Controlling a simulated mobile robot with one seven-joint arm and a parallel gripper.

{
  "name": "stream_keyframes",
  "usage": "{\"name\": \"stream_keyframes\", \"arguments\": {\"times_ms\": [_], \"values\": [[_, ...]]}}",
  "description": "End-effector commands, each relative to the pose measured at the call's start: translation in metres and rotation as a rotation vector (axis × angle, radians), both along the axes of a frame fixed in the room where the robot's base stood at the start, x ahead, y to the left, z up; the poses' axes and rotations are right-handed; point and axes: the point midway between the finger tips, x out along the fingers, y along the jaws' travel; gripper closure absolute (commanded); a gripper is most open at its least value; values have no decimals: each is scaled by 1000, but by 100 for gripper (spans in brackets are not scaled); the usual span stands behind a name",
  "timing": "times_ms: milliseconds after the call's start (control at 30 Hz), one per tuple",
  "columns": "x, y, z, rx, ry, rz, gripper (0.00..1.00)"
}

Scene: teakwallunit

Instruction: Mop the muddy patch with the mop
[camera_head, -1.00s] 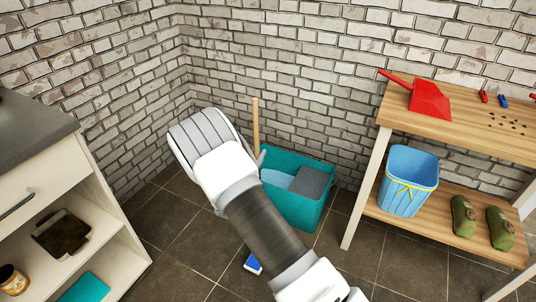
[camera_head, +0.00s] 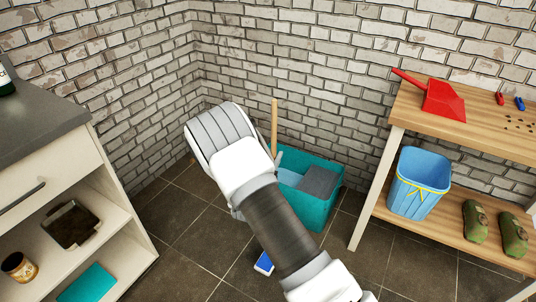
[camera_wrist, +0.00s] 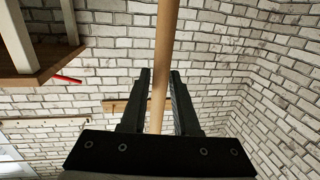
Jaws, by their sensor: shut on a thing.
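The mop's wooden handle (camera_head: 274,122) rises just above my arm in the head view. A blue and white piece, apparently the mop's head (camera_head: 264,262), shows on the floor below my forearm; my arm hides the stretch between. In the wrist view the handle (camera_wrist: 164,45) runs between the two dark fingers of my gripper (camera_wrist: 161,88), which is shut on it. My arm hides the fingers in the head view. I see no muddy patch on the visible floor; my arm covers part of it.
A teal bucket (camera_head: 322,212) stands in the corner behind my arm. A wooden bench (camera_head: 475,130) on the right holds a red dustpan (camera_head: 440,97) and, below, a blue bin (camera_head: 417,185). A white cabinet (camera_head: 118,190) stands left. Dark tiles (camera_head: 185,230) between are clear.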

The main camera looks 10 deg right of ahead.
Motion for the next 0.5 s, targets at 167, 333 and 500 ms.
{"name": "stream_keyframes", "arguments": {"times_ms": [167, 333, 500], "values": [[-12, -19, -10, -3, -2, -3, 100], [-20, -29, -15, -1, -4, -2, 100], [-25, -36, -18, -2, -4, -1, 100]]}}
